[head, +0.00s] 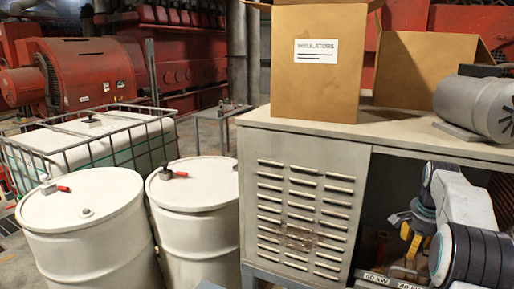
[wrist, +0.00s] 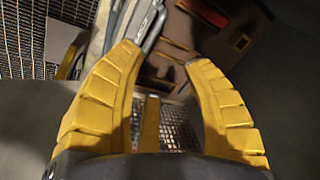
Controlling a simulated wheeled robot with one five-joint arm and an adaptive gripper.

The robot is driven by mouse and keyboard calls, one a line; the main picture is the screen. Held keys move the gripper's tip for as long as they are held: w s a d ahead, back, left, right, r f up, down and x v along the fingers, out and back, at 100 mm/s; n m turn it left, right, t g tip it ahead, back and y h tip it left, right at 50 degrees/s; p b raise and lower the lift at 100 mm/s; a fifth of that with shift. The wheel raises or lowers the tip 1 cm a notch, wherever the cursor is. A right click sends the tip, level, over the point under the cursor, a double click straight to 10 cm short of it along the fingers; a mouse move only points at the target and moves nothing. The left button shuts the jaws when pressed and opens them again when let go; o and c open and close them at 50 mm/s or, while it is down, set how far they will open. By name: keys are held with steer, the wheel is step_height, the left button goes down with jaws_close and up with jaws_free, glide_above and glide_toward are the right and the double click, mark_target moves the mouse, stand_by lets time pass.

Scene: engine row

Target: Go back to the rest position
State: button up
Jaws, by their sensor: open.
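My gripper (wrist: 165,55) has yellow ribbed fingers that stand apart in the wrist view, with no object gripped between them. In the head view my gripper (head: 410,240) is at the lower right, partly hidden by my own white and dark arm. It hangs beside the open bay under the bench (head: 390,130), below the bench top. Behind the fingers in the wrist view are a metal handle-like bar and a mesh surface, both blurred.
A cardboard box labelled insulators (head: 318,85), another open box (head: 425,70) and a grey motor (head: 475,105) stand on the bench. White drums (head: 85,235) and a caged tank (head: 95,150) are at left. Weights marked in kW (head: 385,281) lie low near my gripper.

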steer(key=s+a+f+n+g+y, duration=0.1)
steer(key=s+a+f+n+g, duration=0.1)
steer(key=s+a+f+n, duration=0.35)
steer(key=s+a+r+n+t+b, duration=0.1)
steer(key=s+a+n, duration=0.3)
steer(key=s+a, duration=0.5)
steer(key=s+a+r+n+t+b, duration=0.1)
steer(key=s+a+n+t+b, duration=0.2)
steer(key=s+a, duration=0.7)
steer(key=s+n, duration=0.1)
steer(key=s, duration=0.7)
steer(key=shift+r+n+b, duration=0.15)
steer(key=shift+n+b, duration=0.2)
